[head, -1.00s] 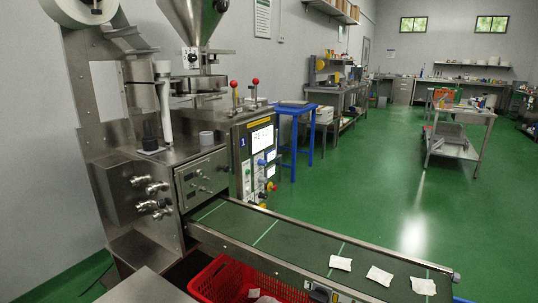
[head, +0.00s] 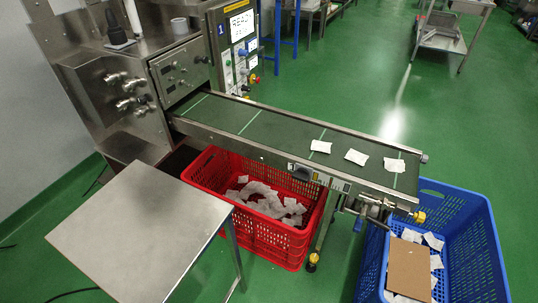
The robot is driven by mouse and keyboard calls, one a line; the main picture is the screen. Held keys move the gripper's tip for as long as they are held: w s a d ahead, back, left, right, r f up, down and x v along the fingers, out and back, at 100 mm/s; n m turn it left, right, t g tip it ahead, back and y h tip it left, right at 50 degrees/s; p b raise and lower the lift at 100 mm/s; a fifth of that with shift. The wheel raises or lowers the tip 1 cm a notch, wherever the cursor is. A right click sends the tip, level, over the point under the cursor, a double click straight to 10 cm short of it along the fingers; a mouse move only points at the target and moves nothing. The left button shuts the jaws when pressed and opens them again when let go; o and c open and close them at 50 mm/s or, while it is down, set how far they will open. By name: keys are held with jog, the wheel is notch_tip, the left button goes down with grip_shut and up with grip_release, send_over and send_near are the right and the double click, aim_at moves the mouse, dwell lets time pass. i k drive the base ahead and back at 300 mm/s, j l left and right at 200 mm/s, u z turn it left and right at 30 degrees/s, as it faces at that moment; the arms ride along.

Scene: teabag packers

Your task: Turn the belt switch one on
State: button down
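The conveyor belt (head: 262,130) runs from the packing machine (head: 110,60) towards the right, with three white teabags (head: 356,157) on its far end. A dark box-like part (head: 302,172) sits on the belt's near side rail, beside a light label strip (head: 332,182). It may be the belt switch, but its position is too small to read. The machine's screen (head: 241,26) seems to read "READY", with a blue "1" plate to its left. My gripper is not in view.
A red crate (head: 258,240) with teabags stands under the belt. A blue crate (head: 468,240) with teabags and a brown board (head: 409,268) stands below the belt's end. A steel table (head: 135,230) stands at the front left.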

aim_at(302, 174)
jog(key=i+j, duration=0.3)
jog(key=j, duration=0.2)
jog(key=i+j+u, duration=0.1)
jog(key=i+j, duration=0.25)
jog(key=j, duration=0.15)
